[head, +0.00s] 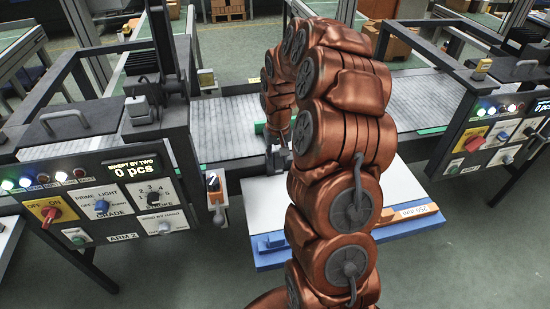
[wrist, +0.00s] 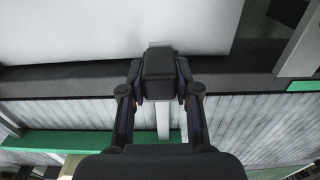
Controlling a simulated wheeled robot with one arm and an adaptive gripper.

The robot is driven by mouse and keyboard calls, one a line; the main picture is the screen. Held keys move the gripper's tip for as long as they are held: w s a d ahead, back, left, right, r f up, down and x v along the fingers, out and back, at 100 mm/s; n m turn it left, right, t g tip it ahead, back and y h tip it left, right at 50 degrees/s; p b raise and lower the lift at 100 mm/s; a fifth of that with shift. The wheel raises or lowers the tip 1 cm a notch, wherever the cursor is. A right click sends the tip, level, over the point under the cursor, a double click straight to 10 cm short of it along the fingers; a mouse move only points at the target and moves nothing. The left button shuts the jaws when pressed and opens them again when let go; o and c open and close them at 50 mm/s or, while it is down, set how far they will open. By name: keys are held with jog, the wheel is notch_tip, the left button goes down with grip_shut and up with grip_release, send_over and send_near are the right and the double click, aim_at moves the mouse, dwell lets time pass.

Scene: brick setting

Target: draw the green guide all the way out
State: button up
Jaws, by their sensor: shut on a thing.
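The green guide shows in the wrist view as a long green strip (wrist: 70,139) along the far side of the grey belt. A short piece of green (head: 259,128) shows in the head view just left of my arm. My gripper (wrist: 159,92) is shut on a dark block-shaped handle (wrist: 159,62) at the belt's near edge. A pale rod (wrist: 163,120) runs from below the handle toward the green strip; its ends are hidden by my gripper. In the head view my gripper (head: 277,158) is partly hidden by my arm.
A white board (head: 262,205) with blue edging and an orange "250 mm" bar (head: 400,219) lies before the belt (head: 225,128). Control panels stand left (head: 110,200) and right (head: 500,135). Another green strip (head: 432,130) lies at the right. Open floor (head: 440,260) is at front right.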

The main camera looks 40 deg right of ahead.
grip_shut()
jog(key=shift+a, duration=0.1)
jog(key=shift+s, duration=0.1)
jog(key=shift+s+a+f+b, duration=0.15)
jog(key=shift+s+b, duration=0.1)
jog(key=shift+b, duration=0.15)
jog(key=s+a+b, duration=0.4)
jog(key=s+b, duration=0.2)
jog(key=s, duration=0.5)
jog(key=shift+a, duration=0.4)
jog(key=shift+s, duration=0.15)
jog(key=o, duration=0.6)
grip_release()
jog(key=shift+a, duration=0.15)
jog(key=shift+o, duration=1.2)
jog(key=shift+r, duration=0.2)
